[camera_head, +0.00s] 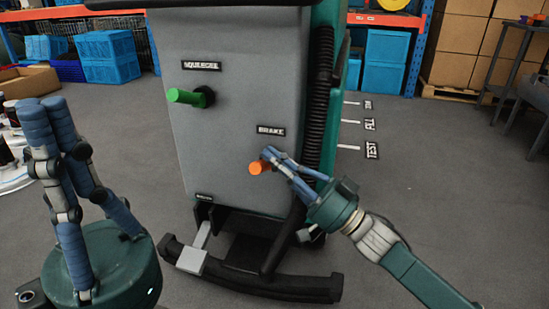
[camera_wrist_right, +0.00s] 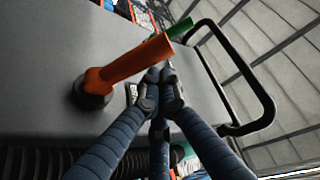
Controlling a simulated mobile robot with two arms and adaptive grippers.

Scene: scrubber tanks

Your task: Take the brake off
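The orange brake lever (camera_head: 259,168) sticks out of the grey scrubber panel (camera_head: 230,140), below and left of the BRAKE label (camera_head: 270,131). In the right wrist view the lever (camera_wrist_right: 128,64) rises from a dark round base and slants up to the right. My right gripper (camera_head: 268,153) has its blue fingers drawn together, with the tips just above and right of the lever. In the wrist view its fingertips (camera_wrist_right: 160,80) are close together beside the lever, with nothing seen between them. Contact is unclear. My left gripper (camera_head: 45,103) points up, fingers together and empty, at the left.
A green lever (camera_head: 190,97) sits under the SQUEEGEE label (camera_head: 201,65). A black ribbed hose (camera_head: 320,95) runs down the panel's right side. A black bumper (camera_head: 255,282) curves out at the bottom.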

